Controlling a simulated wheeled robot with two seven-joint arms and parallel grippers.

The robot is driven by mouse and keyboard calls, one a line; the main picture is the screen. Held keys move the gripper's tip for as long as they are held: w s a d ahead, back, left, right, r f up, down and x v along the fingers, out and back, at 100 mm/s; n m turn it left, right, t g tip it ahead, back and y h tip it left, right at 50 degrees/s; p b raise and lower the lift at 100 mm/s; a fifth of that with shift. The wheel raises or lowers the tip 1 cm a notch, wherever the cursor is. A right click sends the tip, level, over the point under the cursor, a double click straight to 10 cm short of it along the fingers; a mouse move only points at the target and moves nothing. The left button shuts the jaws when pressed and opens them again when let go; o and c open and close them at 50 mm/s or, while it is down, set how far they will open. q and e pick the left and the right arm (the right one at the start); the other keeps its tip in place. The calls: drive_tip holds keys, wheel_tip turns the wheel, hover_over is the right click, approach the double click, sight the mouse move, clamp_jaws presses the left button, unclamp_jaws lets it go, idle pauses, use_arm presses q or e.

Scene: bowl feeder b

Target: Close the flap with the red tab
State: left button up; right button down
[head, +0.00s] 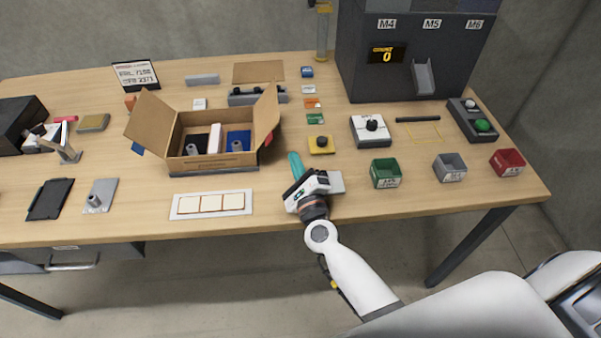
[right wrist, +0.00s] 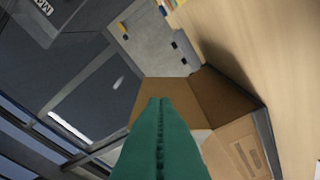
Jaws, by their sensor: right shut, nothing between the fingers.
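The open cardboard box (head: 214,163) stands on the table. Its left flap (head: 152,122) and right flap (head: 266,114) both stand up and lean outward. A small red piece (head: 269,139) shows at the outer side of the right flap, mostly hidden; I cannot tell whether it is the red tab. A blue piece shows by the left flap (head: 137,149). My right gripper (head: 296,165) is shut and empty, right of the box and apart from it. Its teal fingers (right wrist: 158,135) point toward brown cardboard (right wrist: 222,100) in the right wrist view. My left gripper is out of view.
Inside the box are dark and blue inserts and a white piece. A yellow block with a black knob (head: 321,145) and a green bin (head: 385,173) stand right of my gripper. A white tray (head: 211,204) lies in front of the box. A dark feeder machine (head: 410,55) stands at the back.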

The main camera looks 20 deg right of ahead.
drive_tip(key=shift+w+d+r, duration=0.1)
drive_tip(key=shift+w+r, duration=0.15)
drive_tip(key=shift+w, duration=0.8)
drive_tip(key=a+r+p, duration=0.1)
drive_tip(key=w+a+r+p, duration=0.1)
drive_tip(key=a, duration=0.1)
drive_tip(key=shift+a+r, duration=0.1)
drive_tip(key=shift+w+a+r+n+p, duration=0.1)
drive_tip(key=shift+r+n+p, duration=0.15)
drive_tip(key=shift+n+p, duration=0.35)
